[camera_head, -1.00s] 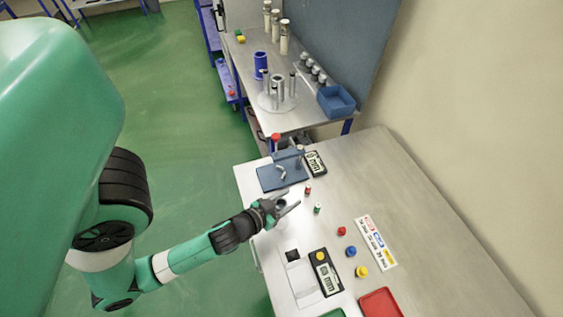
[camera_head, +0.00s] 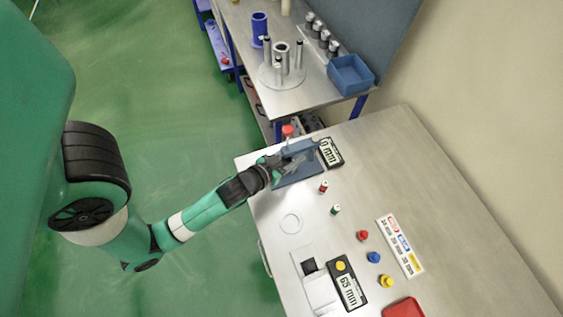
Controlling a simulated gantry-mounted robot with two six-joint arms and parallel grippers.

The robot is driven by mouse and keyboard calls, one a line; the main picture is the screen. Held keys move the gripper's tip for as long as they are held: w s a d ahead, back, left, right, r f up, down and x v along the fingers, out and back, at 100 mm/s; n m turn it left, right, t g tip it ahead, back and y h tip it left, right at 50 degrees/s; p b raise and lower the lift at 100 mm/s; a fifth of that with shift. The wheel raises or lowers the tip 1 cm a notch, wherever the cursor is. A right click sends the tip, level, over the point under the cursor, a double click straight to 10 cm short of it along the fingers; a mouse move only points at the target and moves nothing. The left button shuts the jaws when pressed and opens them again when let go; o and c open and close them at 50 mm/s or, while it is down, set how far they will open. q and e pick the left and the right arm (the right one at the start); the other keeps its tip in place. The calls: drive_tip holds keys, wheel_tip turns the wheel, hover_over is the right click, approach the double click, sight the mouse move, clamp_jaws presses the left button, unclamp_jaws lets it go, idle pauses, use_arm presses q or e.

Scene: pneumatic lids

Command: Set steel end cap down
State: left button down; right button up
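My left gripper (camera_head: 288,166) is over the blue fixture (camera_head: 305,176) at the far left corner of the near table. Its dark fingers overlap the fixture, and I cannot tell whether they are open or hold anything. No steel end cap can be made out clearly at the gripper. Several small grey metal cylinders, possibly end caps (camera_head: 322,35), stand in a row on the back bench. My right gripper is not in view.
A red knob (camera_head: 288,131) stands behind the fixture, and a digital gauge (camera_head: 330,152) lies beside it. A circle outline (camera_head: 291,223) marks the table. Small coloured knobs (camera_head: 374,257), a second gauge (camera_head: 349,290) and a red tray (camera_head: 404,308) are nearer. The table's right side is clear.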

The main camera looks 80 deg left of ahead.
use_arm(q)
drive_tip(key=shift+a+r, duration=0.25)
drive_tip(key=shift+a, duration=0.05)
drive_tip(key=shift+f+b, duration=0.9)
drive_tip(key=shift+f, duration=0.6)
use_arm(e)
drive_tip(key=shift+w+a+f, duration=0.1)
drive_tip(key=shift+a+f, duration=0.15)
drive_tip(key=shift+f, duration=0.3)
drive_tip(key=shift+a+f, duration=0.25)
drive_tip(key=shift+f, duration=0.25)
use_arm(q)
drive_tip(key=shift+f, duration=0.1)
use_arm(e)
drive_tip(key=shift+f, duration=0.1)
use_arm(q)
drive_tip(key=shift+c, duration=1.8)
unclamp_jaws()
drive_tip(key=shift+f, duration=0.1)
